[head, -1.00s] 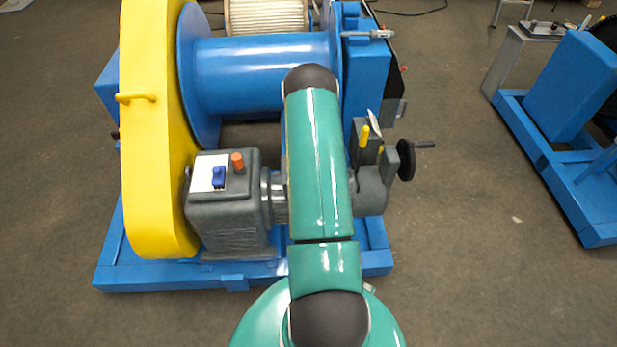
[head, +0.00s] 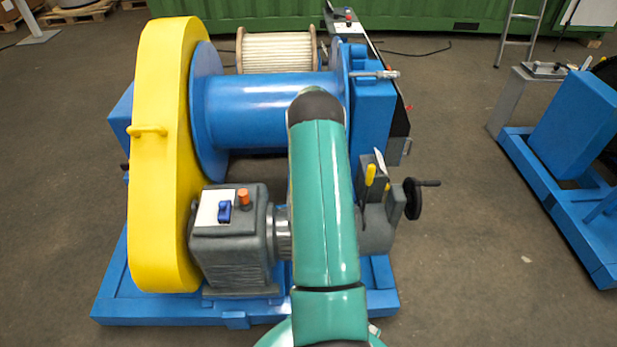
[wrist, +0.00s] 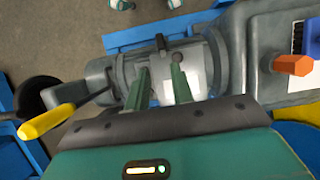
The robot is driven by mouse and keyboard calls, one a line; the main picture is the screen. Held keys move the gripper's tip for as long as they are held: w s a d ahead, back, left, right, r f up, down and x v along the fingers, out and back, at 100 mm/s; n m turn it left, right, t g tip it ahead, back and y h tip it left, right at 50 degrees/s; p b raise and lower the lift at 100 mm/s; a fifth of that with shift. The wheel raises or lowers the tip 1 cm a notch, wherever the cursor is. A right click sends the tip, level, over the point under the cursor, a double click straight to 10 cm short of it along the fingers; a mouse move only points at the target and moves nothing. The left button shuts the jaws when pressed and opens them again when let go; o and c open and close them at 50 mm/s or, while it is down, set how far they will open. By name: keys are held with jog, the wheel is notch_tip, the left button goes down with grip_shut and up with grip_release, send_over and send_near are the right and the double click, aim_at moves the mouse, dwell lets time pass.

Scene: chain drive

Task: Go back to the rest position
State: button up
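My gripper (wrist: 160,72) shows in the wrist view with its two green fingers apart and nothing visible between their tips. Behind them is the light metal shaft part (wrist: 190,65) of the drive; I cannot tell how far off it is. In the head view my green arm hides the gripper. The chain drive machine has a yellow guard (head: 160,165), a blue drum (head: 265,112) and a grey motor box (head: 235,252) with a blue switch (head: 225,211) and an orange knob (head: 243,197). The orange knob also shows in the wrist view (wrist: 293,65).
A black handwheel (head: 413,198) and a yellow handle (head: 370,175) stand right of my arm. A blue base frame (head: 165,312) runs under the machine. Another blue machine (head: 575,125) stands at the right, with open floor (head: 470,250) between. A green container (head: 440,18) is at the back.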

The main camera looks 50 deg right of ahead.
dwell(0.3)
jog(key=w+a+r+n+t+h, duration=0.1)
jog(key=w+a+r, duration=0.2)
jog(key=a+r, duration=0.5)
jog(key=w+a+r+n+t+h, duration=0.15)
jog(key=w+a+r, duration=0.35)
jog(key=r, duration=0.6)
jog(key=s+a+r+n+t+h, duration=0.1)
jog(key=s+a+r, duration=0.1)
jog(key=a+r, duration=0.45)
jog(key=s+a+r+n+t, duration=0.15)
jog(key=a+r, duration=0.25)
jog(key=a, duration=0.5)
jog(key=s+a+r+n+t, duration=0.1)
jog(key=s+a+r+n, duration=0.1)
jog(key=s+a, duration=0.6)
jog(key=s+a+r+n+t, duration=0.2)
jog(key=s+a, duration=0.6)
jog(key=a, duration=0.1)
jog(key=shift+n+t, duration=0.3)
jog(key=shift+a+r, duration=0.1)
